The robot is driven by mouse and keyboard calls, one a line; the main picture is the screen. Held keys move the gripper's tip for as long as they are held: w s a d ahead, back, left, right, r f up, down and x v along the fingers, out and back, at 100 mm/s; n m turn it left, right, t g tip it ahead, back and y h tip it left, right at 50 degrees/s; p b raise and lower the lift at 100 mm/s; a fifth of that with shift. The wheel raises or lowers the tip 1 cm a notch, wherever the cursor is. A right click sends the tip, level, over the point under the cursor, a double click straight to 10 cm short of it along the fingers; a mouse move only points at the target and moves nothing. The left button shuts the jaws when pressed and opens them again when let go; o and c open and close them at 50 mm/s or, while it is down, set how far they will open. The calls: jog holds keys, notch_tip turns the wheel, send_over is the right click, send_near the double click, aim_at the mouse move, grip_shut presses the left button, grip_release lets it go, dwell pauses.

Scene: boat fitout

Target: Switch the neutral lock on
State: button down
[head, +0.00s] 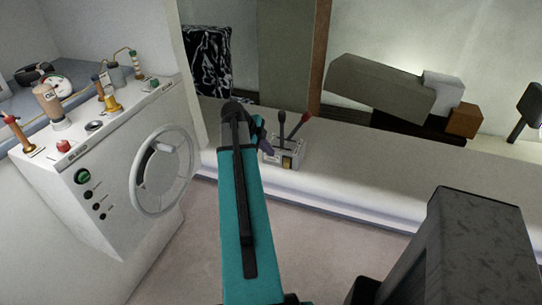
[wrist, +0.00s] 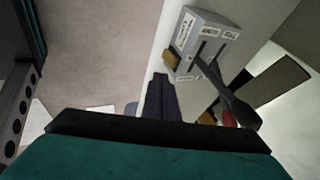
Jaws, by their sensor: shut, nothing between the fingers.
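A light grey control box (head: 284,153) with two levers stands on the ledge. One lever (head: 282,122) has a dark knob and the other (head: 299,124) a red knob. An amber rocker switch (head: 288,162) is set in the box's front face; its position is too small to tell. In the wrist view the amber switch (wrist: 171,60) is at the lower left of the box (wrist: 207,30). My gripper (wrist: 159,77) is shut and empty, its tips just short of the switch with a small gap. In the head view my gripper (head: 266,147) is at the box's left side.
A white console (head: 100,180) with a handwheel (head: 162,171), bottles and knobs stands at the left. Stacked blocks (head: 385,85) lie on the ledge (head: 400,165) behind to the right. A dark grey block-shaped part (head: 470,245) fills the lower right. Floor in front of the ledge is clear.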

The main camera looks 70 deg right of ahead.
jog(key=shift+w+a+r, duration=0.15)
jog(key=shift+r, duration=0.2)
jog(key=shift+f+b, duration=0.25)
jog(key=shift+b, duration=0.5)
jog(key=s+b, duration=0.1)
jog(key=b, duration=0.2)
jog(key=shift+f+y, duration=0.3)
jog(key=shift+f, duration=0.1)
jog(key=shift+s+a, duration=0.1)
